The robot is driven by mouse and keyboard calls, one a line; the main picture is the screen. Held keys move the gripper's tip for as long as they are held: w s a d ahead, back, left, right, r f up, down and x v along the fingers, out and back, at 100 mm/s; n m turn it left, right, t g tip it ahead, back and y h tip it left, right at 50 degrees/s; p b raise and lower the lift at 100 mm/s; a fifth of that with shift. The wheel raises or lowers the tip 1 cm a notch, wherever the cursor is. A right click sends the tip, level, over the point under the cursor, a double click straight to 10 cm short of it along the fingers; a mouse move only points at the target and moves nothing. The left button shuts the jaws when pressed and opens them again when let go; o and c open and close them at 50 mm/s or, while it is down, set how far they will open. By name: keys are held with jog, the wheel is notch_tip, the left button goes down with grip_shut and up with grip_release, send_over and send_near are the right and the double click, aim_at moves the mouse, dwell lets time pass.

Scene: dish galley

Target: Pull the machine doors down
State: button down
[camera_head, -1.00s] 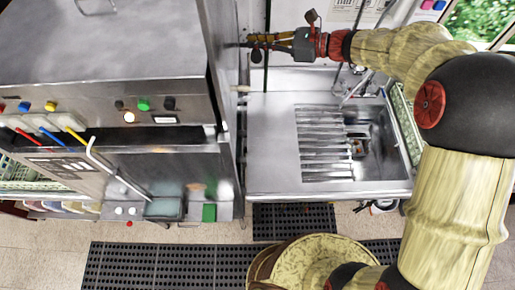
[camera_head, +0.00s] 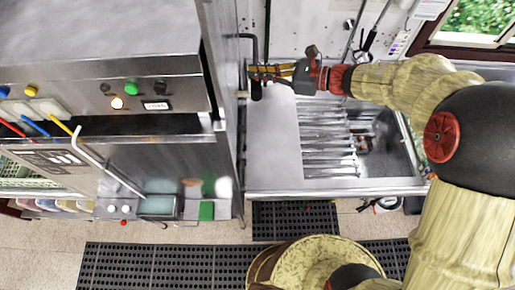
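The steel dish machine (camera_head: 120,68) fills the left of the head view, with a control panel of coloured buttons on its front. Its right side (camera_head: 222,60), facing the sink counter, is seen nearly edge-on, so the door faces are mostly hidden. A dark bent bar (camera_head: 249,37) sticks out from that side, looking like a door handle. My gripper (camera_head: 262,78) comes in from the right, with its fingers at the bar's lower stretch. It overlaps the bar in the picture; whether it touches or encloses it I cannot tell. The finger gap is too small to judge.
A steel counter with a ribbed sink (camera_head: 270,140) lies right of the machine, below my forearm. A thin bent pipe (camera_head: 105,165) stands before the machine's front. Black floor mats (camera_head: 150,266) lie in front. A window is at upper right.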

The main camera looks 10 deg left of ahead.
jog(key=s+d+f+b, duration=0.1)
jog(key=s+f+b, duration=0.2)
jog(key=f+b, duration=0.5)
jog(key=s+f+b, duration=0.2)
jog(key=f+b, duration=0.2)
jog(key=f, duration=0.8)
notch_tip(320, 180, down, 17)
jog(key=w+b, duration=0.3)
jog(key=b, duration=0.9)
jog(key=s+d+r+p, duration=0.1)
jog(key=d+r+p, duration=0.4)
jog(key=d, duration=0.4)
jog(key=shift+d+f, duration=0.1)
dwell(0.7)
